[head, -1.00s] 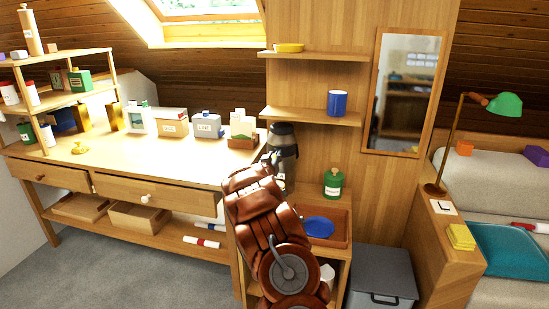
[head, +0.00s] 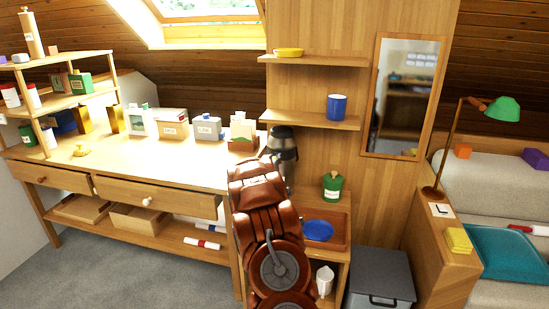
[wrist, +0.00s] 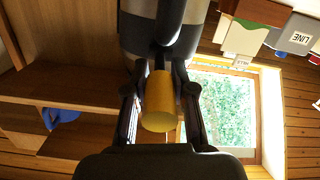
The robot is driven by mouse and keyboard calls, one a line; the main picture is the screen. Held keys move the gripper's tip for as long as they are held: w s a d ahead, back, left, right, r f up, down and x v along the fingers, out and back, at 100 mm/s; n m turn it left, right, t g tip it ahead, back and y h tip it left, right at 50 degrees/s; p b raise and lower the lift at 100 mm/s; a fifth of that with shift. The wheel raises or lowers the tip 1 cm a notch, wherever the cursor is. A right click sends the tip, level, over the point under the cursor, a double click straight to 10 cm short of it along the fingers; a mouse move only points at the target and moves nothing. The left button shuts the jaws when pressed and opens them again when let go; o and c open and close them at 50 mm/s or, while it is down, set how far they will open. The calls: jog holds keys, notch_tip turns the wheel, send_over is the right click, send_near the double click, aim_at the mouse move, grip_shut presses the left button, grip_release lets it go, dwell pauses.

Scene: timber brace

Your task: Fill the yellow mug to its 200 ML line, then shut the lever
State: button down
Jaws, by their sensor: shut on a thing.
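My gripper (wrist: 160,105) is shut on a yellow cylinder (wrist: 158,108), with a finger on each side. The cylinder sits at the end of a black bar in front of the dispenser and looks like the lever's grip. I cannot make out the yellow mug or its 200 ML line. My arm hides the gripper in the head view.
A green jar (head: 332,186) and a blue dish (head: 318,231) are on the low cabinet, right of my arm. A white jug (head: 325,281) is below. A blue cup (head: 337,106) stands on the wall shelf. A grey bin (head: 381,277) is on the floor.

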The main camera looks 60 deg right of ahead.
jog(key=shift+r+p, duration=0.45)
jog(key=shift+p, duration=0.1)
jog(key=shift+f, duration=0.15)
jog(key=c, duration=0.9)
grip_release()
jog(key=shift+f, duration=0.1)
jog(key=shift+y, duration=0.3)
jog(key=shift+v, duration=6)
jog(key=shift+c, duration=0.4)
